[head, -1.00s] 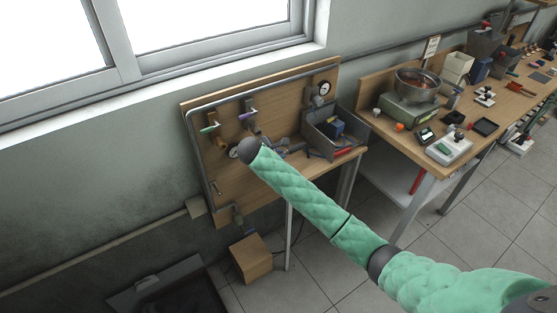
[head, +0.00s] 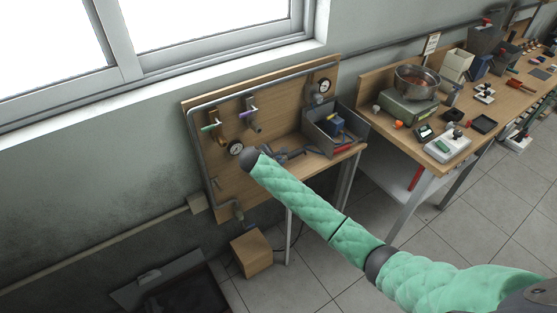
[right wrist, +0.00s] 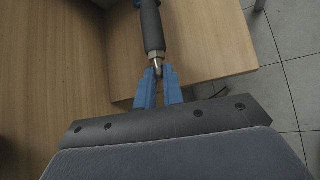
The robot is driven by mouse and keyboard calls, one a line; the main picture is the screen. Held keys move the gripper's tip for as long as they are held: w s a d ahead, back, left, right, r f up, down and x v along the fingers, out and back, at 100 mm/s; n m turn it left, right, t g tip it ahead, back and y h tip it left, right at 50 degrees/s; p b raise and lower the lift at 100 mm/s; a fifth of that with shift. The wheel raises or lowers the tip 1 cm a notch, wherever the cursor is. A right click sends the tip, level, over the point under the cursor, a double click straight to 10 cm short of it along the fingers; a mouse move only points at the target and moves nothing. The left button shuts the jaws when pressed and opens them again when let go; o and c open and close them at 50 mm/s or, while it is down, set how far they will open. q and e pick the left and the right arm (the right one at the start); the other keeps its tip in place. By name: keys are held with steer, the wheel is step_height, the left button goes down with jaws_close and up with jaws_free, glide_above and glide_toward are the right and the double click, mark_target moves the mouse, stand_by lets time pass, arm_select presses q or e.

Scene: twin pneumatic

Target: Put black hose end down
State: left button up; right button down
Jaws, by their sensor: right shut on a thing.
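The black hose end (right wrist: 152,28) shows in the right wrist view as a dark cylinder with a metal fitting at its near end. My right gripper (right wrist: 159,74) has its blue fingers shut on that metal fitting. The hose end points away from the gripper, over the wooden bench surface; I cannot tell whether it touches the wood. In the head view my green-sleeved right arm reaches to the bench and mostly hides the gripper and hose end. My left gripper is not in view.
A wooden panel (head: 283,98) carries two valves with green and purple handles and two gauges (head: 236,149). A grey bin (head: 330,128) stands on the bench's right side. A cardboard-coloured box (head: 251,254) is on the floor below. Another cluttered bench stands at right.

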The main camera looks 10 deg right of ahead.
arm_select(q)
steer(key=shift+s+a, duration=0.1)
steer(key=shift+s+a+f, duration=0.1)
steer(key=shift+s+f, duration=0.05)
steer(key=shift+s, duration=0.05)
arm_select(e)
steer(key=shift+f, duration=0.35)
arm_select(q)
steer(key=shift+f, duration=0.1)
arm_select(e)
steer(key=c, duration=1.5)
jaws_free()
steer(key=shift+f, duration=0.1)
steer(key=shift+r, duration=0.2)
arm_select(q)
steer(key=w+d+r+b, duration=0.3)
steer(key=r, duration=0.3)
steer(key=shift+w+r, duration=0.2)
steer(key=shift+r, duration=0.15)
arm_select(e)
steer(key=v, duration=1.2)
steer(key=shift+r, duration=0.45)
